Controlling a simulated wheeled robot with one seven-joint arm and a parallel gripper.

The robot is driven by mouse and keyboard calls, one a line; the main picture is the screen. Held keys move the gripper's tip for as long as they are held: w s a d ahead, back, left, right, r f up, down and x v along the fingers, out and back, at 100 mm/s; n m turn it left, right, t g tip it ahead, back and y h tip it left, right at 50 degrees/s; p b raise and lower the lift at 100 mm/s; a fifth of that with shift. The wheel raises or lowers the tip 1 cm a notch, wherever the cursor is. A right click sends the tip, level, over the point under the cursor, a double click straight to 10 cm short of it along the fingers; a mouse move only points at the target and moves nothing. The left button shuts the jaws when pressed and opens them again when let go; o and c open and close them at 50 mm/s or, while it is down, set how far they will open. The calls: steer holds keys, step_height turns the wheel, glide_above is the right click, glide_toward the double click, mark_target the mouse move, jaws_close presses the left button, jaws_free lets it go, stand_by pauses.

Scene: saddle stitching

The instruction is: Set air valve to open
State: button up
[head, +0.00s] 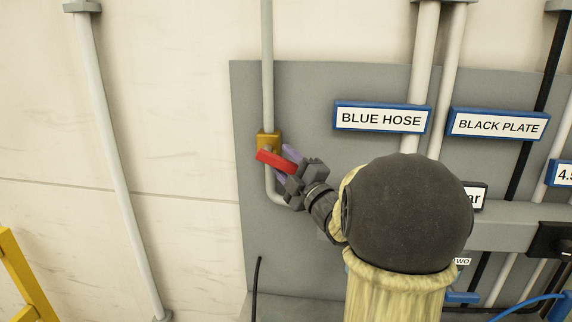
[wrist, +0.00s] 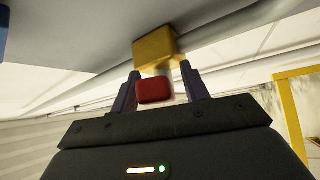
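The air valve has a brass-yellow body (head: 268,140) on a grey vertical pipe at the left edge of the grey panel. Its red handle (head: 277,161) points right and slightly down, across the pipe line. My gripper (head: 288,158) is at the handle, with its purple fingers near the handle's right end. In the wrist view, the red handle (wrist: 155,91) lies between the two fingers (wrist: 158,88), with the yellow valve body (wrist: 156,46) beyond it. Small gaps seem to show between handle and fingers, so the gripper looks open around the handle.
The grey panel (head: 300,95) carries a BLUE HOSE sign (head: 382,117) and a BLACK PLATE sign (head: 498,125). White pipes run above my arm. A yellow frame (head: 22,275) stands at lower left. The wall left of the valve is clear up to a white pipe (head: 110,150).

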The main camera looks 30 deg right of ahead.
steer(key=b+v, duration=0.6)
steer(key=v, duration=1.1)
steer(key=shift+s+b, duration=0.2)
steer(key=shift+b, duration=0.1)
steer(key=shift+f, duration=0.1)
steer(key=shift+c, duration=0.4)
